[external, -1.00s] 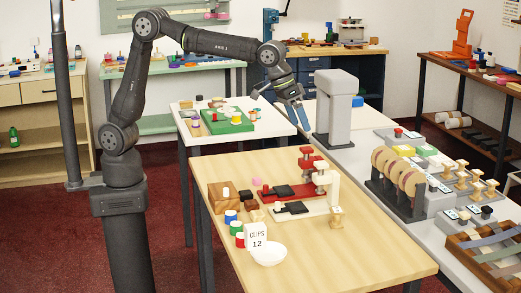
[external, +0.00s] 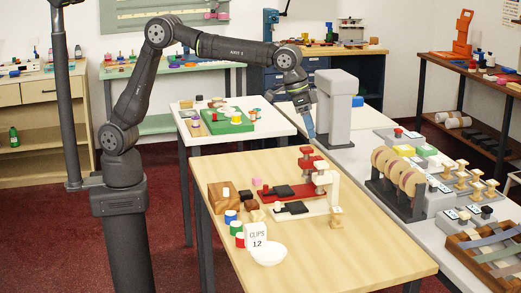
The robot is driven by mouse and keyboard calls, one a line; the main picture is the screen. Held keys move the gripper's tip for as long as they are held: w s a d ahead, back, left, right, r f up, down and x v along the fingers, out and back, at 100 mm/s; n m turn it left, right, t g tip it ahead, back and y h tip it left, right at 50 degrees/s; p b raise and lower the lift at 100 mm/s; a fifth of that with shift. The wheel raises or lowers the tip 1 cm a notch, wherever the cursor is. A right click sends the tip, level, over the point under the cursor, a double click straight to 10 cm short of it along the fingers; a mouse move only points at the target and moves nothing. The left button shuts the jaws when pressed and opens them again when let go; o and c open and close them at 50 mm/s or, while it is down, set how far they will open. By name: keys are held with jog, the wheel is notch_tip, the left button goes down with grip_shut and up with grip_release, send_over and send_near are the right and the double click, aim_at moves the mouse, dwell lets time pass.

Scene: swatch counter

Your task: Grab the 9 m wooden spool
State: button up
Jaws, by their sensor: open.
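Several small wooden spools (external: 476,188) stand upright in a group on the right counter, by small white label cards (external: 451,214). The lengths on the cards are too small to read, so I cannot tell which spool is the 9 m one. Another wooden spool-like piece (external: 336,218) stands on the wooden table, right of the white clamp-like stand. My gripper (external: 310,134) points down beside the left face of the grey column, above the back of the wooden table. It is empty and well apart from the spools; its two fingers overlap in this view.
A rack of large discs (external: 398,178) stands left of the spools. A tray of ribbons (external: 490,250) lies in front. The wooden table's front right (external: 370,255) is clear.

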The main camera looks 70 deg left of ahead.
jog(key=w+d+f+m+g+y, duration=0.1)
jog(key=w+d+f+m+g, duration=0.15)
jog(key=w+f+m, duration=0.45)
jog(key=m, duration=0.9)
send_over(337, 210)
notch_tip(337, 210, down, 5)
jog(key=shift+g+y, duration=0.35)
jog(key=shift+y, duration=0.05)
jog(key=f, duration=1.1)
jog(key=shift+w+f, duration=0.3)
jog(key=shift+s+f, duration=0.2)
jog(key=shift+f, duration=2.5)
jog(key=shift+c, duration=0.4)
jog(key=c, duration=1)
